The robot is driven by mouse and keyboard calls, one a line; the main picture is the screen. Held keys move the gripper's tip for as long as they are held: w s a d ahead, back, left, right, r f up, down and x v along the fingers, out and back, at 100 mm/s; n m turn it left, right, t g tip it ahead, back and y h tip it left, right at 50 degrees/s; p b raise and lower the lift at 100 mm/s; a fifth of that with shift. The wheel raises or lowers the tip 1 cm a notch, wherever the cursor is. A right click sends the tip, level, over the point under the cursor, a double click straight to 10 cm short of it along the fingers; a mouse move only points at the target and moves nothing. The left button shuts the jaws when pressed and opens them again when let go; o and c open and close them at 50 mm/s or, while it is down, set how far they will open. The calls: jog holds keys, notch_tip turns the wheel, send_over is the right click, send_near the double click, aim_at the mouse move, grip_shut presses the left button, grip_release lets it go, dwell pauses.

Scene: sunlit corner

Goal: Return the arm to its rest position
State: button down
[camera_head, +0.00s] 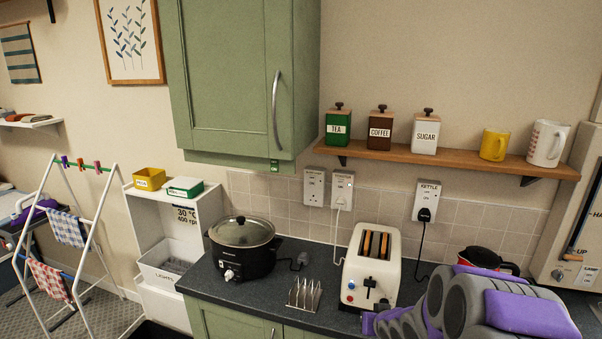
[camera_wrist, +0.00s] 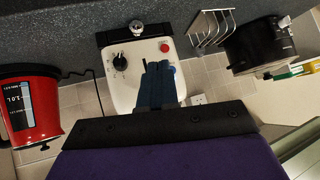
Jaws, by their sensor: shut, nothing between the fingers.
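My arm (camera_head: 465,305), grey and purple, reaches in from the lower right of the head view, over the front of the worktop. My gripper (camera_wrist: 158,66) shows in the wrist view as two dark blue fingers close together beyond a black and purple body. It is shut and empty. In that view, which looks upside down, the fingers overlap the cream toaster (camera_wrist: 120,90); I cannot tell the distance between them. In the head view the toaster (camera_head: 371,270) stands just left of and behind the arm.
A red and black kettle (camera_head: 487,261) stands behind the arm. A toast rack (camera_head: 304,295) and a black slow cooker (camera_head: 242,260) stand to the left on the dark worktop (camera_head: 205,278). A wooden shelf (camera_head: 455,157) with canisters and mugs hangs above. A drying rack (camera_head: 95,240) stands far left.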

jog(key=s+a+r+g, duration=0.1)
jog(key=s+r+g, duration=0.2)
jog(key=s, duration=1.1)
jog(key=s+a+r+g+h, duration=0.1)
jog(key=s+a+r+g, duration=0.1)
jog(key=s, duration=1.2)
jog(key=s+a+r+g+b, duration=0.1)
jog(key=s+r+g, duration=0.4)
jog(key=s, duration=0.9)
jog(key=shift+s+a+g, duration=0.25)
jog(key=shift+g, duration=0.25)
jog(key=c, duration=1.8)
grip_release()
